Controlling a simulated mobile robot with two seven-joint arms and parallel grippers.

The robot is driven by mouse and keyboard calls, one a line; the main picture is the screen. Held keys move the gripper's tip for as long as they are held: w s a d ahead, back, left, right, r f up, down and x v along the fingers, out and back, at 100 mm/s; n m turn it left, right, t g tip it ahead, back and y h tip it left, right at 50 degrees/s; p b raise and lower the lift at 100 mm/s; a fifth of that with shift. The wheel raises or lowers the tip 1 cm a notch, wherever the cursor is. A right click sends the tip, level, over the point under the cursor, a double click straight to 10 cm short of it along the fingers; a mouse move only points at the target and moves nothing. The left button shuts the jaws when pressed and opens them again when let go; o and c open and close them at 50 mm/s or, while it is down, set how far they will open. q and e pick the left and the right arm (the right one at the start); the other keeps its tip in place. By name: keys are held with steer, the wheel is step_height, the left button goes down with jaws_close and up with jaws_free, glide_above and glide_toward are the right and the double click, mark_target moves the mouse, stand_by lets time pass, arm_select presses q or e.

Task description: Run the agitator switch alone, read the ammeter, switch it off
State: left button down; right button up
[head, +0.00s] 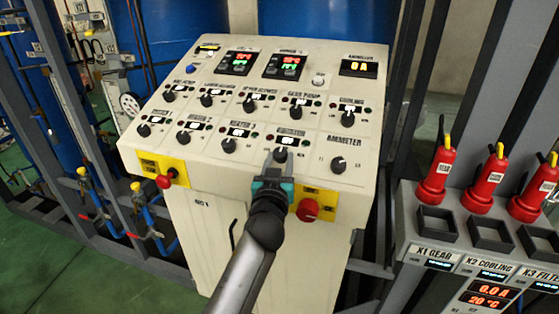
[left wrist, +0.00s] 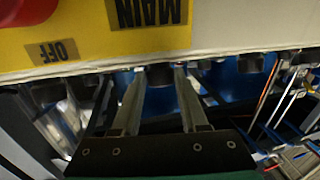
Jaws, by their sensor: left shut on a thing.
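The cream control panel (head: 215,110) stands in front of me with rows of black rotary switches. My left gripper (head: 280,161) is at the agitator switch (head: 281,154) in the lower row, its fingers shut on the knob, whose label is small and partly blurred. In the left wrist view the two fingers (left wrist: 163,72) reach the panel edge with a dark knob between their tips. The ammeter knob (head: 338,164) is to the right of my gripper. My right gripper is not in view.
A red button (head: 307,210) on a yellow plate is close right of my left gripper. Another red button (head: 164,181) is on the left. Red plugs (head: 435,175) stand on a grey rack at the right. Blue pipes and frames stand at the left.

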arm_select(q)
steer(key=shift+w+a+r+m+g+h+p, duration=0.1)
steer(key=shift+a+m+g+h+p, duration=0.15)
steer(key=shift+m+h+p, duration=0.7)
steer(key=shift+w+a+r+m+g+h+p, duration=0.1)
steer(key=shift+m+g+h+p, duration=0.1)
steer(key=shift+m+h+p, duration=0.65)
steer(key=shift+a+r+m+g+h+p, duration=0.1)
steer(key=shift+a+m+g+h+p, duration=0.15)
steer(key=shift+m+h+p, duration=0.65)
steer(key=shift+w+a+m+g+h+p, duration=0.1)
steer(key=shift+w+m+g+h+p, duration=0.05)
steer(key=shift+m+g+h+p, duration=0.75)
steer(key=shift+w+a+f+m+g+h, duration=0.1)
steer(key=shift+m+g+h, duration=0.25)
steer(key=shift+m+h, duration=0.25)
steer(key=shift+a+f+m+g+h, duration=0.1)
steer(key=shift+m+g+h, duration=0.25)
steer(key=shift+m+h, duration=0.2)
steer(key=shift+w+m+g+h+b, duration=0.1)
steer(key=shift+m+g+h+b, duration=0.65)
steer(key=shift+m+g+b, duration=0.25)
steer(key=shift+w+f+m+g+h+b, duration=0.1)
steer(key=shift+m+g+h+b, duration=0.3)
steer(key=shift+m+g+b, duration=0.4)
steer(key=shift+r+m+g+h+b, duration=0.2)
steer(key=shift+m+g+h+b, duration=0.3)
steer(key=shift+m+g+b, duration=0.55)
